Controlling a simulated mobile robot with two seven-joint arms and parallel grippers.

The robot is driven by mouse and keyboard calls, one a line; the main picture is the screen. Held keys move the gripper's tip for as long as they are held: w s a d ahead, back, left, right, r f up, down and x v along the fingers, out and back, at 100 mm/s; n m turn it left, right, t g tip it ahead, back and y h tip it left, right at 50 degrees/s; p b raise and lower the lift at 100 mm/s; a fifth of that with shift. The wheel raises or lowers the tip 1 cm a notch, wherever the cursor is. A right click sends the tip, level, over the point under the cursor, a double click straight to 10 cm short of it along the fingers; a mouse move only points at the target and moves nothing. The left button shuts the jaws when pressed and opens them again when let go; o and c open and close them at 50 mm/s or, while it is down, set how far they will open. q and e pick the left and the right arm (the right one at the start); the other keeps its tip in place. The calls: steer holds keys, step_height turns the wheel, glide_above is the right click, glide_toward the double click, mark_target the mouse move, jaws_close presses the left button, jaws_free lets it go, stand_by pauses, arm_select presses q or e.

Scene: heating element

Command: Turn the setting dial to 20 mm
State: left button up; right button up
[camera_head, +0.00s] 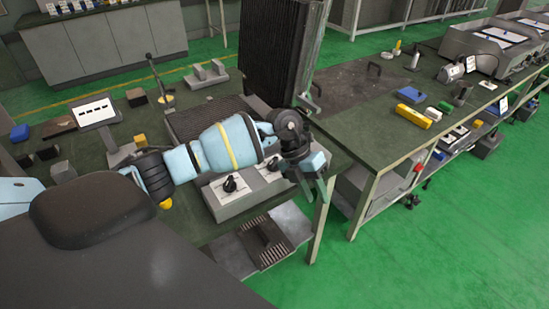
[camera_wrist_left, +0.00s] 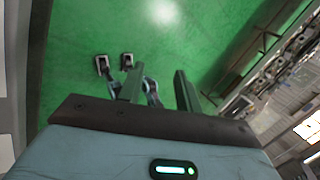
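A grey control box (camera_head: 240,200) at the front edge of the green-topped bench carries two black dials on white plates. One dial (camera_head: 230,185) is on the left and the other (camera_head: 272,163) on the right. Their scale marks are too small to read. My left gripper (camera_head: 317,192) hangs to the right of the box, past the bench edge, apart from both dials. In the left wrist view its two fingers (camera_wrist_left: 158,83) are spread with nothing gripped, over green floor. My right gripper is not identifiable in either view.
A tall black finned block (camera_head: 280,55) stands behind the box. A small tilted panel (camera_head: 95,112) stands at left. A dark grooved piece (camera_head: 265,243) lies on a lower shelf. A second bench (camera_head: 375,150) is at right, with open green floor in front.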

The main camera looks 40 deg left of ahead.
mark_target(273, 160)
arm_select(q)
steer(key=w+a+r+y, duration=0.1)
steer(key=a+r+y, duration=0.1)
steer(key=a, duration=0.3)
steer(key=w+a+r+n+y, duration=0.1)
steer(key=w+a+r+y, duration=0.1)
steer(key=a, duration=0.3)
steer(key=w+a+r+n+y, duration=0.1)
steer(key=a+r+y, duration=0.1)
steer(key=a+r, duration=0.2)
steer(key=shift+w+a+t+y, duration=0.2)
steer(key=shift+a+t+y, duration=0.1)
steer(key=shift+a, duration=0.5)
steer(key=shift+d+f, duration=0.1)
steer(key=shift+f, duration=3.9)
jaws_close()
